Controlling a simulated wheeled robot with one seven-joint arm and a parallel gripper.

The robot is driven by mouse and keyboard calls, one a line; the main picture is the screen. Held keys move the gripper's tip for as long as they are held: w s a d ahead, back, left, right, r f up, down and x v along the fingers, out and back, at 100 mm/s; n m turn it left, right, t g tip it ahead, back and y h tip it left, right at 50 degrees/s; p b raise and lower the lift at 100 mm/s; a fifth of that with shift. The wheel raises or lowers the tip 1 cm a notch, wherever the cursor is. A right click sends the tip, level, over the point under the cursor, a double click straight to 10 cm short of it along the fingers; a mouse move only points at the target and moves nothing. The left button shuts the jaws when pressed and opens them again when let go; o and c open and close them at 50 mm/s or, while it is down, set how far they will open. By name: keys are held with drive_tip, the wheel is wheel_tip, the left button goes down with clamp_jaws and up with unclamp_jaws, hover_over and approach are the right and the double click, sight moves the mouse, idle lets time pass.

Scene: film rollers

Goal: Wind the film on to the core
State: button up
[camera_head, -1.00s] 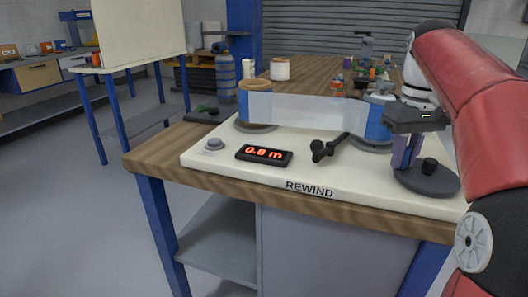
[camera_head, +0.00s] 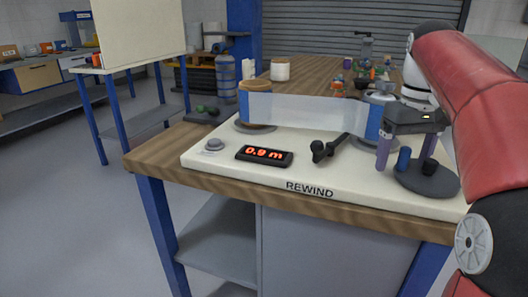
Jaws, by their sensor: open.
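A clear film strip (camera_head: 312,108) spans from the left roller (camera_head: 252,88), with a tan top, to the blue right roller (camera_head: 376,120). Both stand on the cream rewind board (camera_head: 225,166). The display (camera_head: 264,155) reads 0.9 m. A dark round crank disc (camera_head: 438,186) lies at the board's right, bearing a blue upright peg (camera_head: 403,160) and a black knob (camera_head: 427,172). My gripper (camera_head: 405,163) is above the disc with its purple fingers spread apart. The blue peg shows between them; whether a finger touches it I cannot tell.
A black lever (camera_head: 329,148) stands at the board's middle and a grey button (camera_head: 214,145) at its left. A white jar (camera_head: 280,69) and several small items stand farther back on the wooden bench (camera_head: 325,72). The board's front left is clear.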

wheel_tip(320, 180, up, 3)
drive_tip(key=shift+f+p, duration=0.2)
drive_tip(key=shift+p, duration=0.8)
drive_tip(key=shift+r, duration=2.2)
